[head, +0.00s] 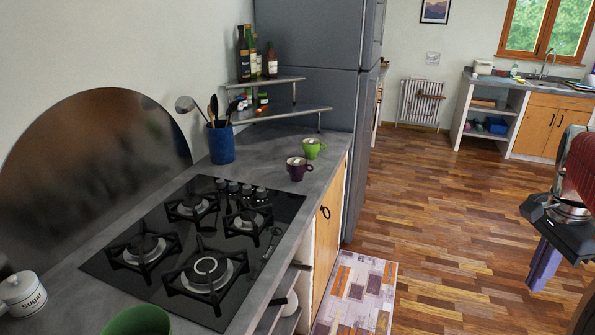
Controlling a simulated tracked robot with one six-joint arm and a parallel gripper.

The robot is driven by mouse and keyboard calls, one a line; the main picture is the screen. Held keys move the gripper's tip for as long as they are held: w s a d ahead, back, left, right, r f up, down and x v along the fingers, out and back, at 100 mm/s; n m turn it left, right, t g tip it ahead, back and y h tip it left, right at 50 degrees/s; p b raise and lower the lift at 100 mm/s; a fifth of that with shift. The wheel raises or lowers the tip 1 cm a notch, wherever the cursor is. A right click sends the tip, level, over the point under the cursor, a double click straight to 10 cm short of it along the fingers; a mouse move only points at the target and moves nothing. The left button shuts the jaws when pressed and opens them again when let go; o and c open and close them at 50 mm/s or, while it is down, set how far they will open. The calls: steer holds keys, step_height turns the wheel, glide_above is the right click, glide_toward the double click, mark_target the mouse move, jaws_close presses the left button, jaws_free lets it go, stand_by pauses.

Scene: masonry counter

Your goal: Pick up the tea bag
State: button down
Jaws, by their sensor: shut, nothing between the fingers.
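I cannot make out a tea bag anywhere in the head view. My gripper (540,280) is at the right edge, with its purple fingers pointing down. The fingers are together with nothing between them. It hangs in front of the wooden floor, well to the right of the counter. A dark purple mug (297,172) and a green mug (312,151) stand on the grey counter (262,158); what is in them is too small to tell.
A black gas hob (150,278) fills the near counter. A blue utensil pot (221,145), a tiered shelf (285,115) with bottles, a sugar jar (20,296) and a green bowl (140,322) stand around it. A tall grey fridge (320,60) is behind.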

steer(key=c, duration=2.5)
jaws_free()
steer(key=shift+c, duration=0.2)
steer(key=shift+o, duration=1.4)
steer(key=shift+w+a, duration=0.1)
steer(key=shift+a, duration=0.2)
steer(key=shift+o, duration=1.3)
steer(key=w+a+n+t, duration=0.1)
steer(key=a+n, duration=0.3)
steer(key=a, duration=0.5)
steer(key=shift+w+r+n, duration=0.25)
steer(key=shift+w+n, duration=0.15)
steer(key=shift+w, duration=0.1)
steer(key=s+a+f+n+t, duration=0.2)
steer(key=a+n, duration=0.5)
steer(key=a, duration=0.4)
steer(key=s+a+f+n+t+y, duration=0.1)
steer(key=s+a+f+n+t, duration=0.1)
steer(key=a+n, duration=0.5)
steer(key=a, duration=0.4)
steer(key=shift+s+a+f+t, duration=0.25)
steer(key=shift+s+a+t, duration=0.05)
steer(key=shift+a+t, duration=0.1)
steer(key=shift+d, duration=0.1)
